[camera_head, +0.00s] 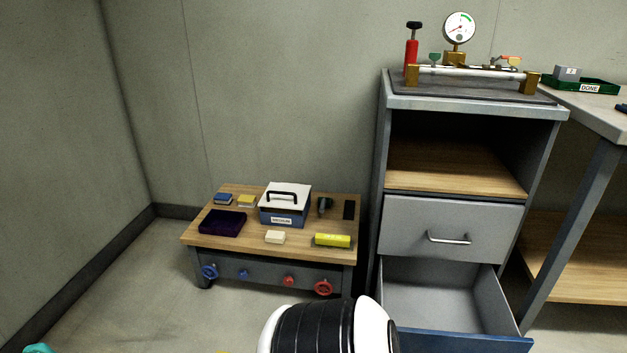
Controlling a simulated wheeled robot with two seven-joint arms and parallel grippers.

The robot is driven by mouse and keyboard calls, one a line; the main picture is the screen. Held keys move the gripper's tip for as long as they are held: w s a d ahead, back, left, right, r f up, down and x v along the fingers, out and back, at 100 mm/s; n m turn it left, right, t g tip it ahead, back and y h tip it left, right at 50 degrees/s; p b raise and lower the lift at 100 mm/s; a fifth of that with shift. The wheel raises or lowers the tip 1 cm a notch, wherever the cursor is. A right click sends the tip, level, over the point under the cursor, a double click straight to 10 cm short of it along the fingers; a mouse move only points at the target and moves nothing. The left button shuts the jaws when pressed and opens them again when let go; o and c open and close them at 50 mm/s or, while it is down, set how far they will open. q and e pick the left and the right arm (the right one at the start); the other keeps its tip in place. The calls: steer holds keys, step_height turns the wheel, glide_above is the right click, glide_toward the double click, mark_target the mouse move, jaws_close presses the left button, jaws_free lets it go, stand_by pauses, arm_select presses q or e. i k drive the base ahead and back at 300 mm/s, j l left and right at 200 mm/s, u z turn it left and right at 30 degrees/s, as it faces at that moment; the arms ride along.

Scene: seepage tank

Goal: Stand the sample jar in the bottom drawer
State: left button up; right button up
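The bottom drawer (432,306) of the grey cabinet is pulled open. It has a blue front (470,343) at the lower edge of the view, and the part of its inside that shows is bare. The closed drawer (452,231) above it is grey with a silver handle. I cannot make out a sample jar anywhere in this view. Neither of my grippers is in view.
A low wooden-topped bench (252,245) stands left of the cabinet (380,180), holding a blue-and-white box (285,206), a dark tray (222,222) and small items. A gauge rig (459,70) sits on the cabinet. A workbench (590,110) stands at right.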

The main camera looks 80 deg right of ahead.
mark_target(464, 324)
steer(key=z, duration=1.75)
steer(key=l+z, duration=0.15)
steer(key=z, duration=0.25)
steer(key=l+z, duration=0.15)
steer(key=z, duration=0.25)
steer(key=l+z, duration=0.15)
steer(key=z, duration=0.3)
steer(key=i+l+z, duration=0.1)
steer(key=z, duration=0.3)
steer(key=i+z, duration=0.1)
steer(key=z, duration=0.3)
steer(key=i+l, duration=0.3)
steer(key=i+l+z, duration=0.1)
steer(key=i+l, duration=0.2)
steer(key=i, duration=0.25)
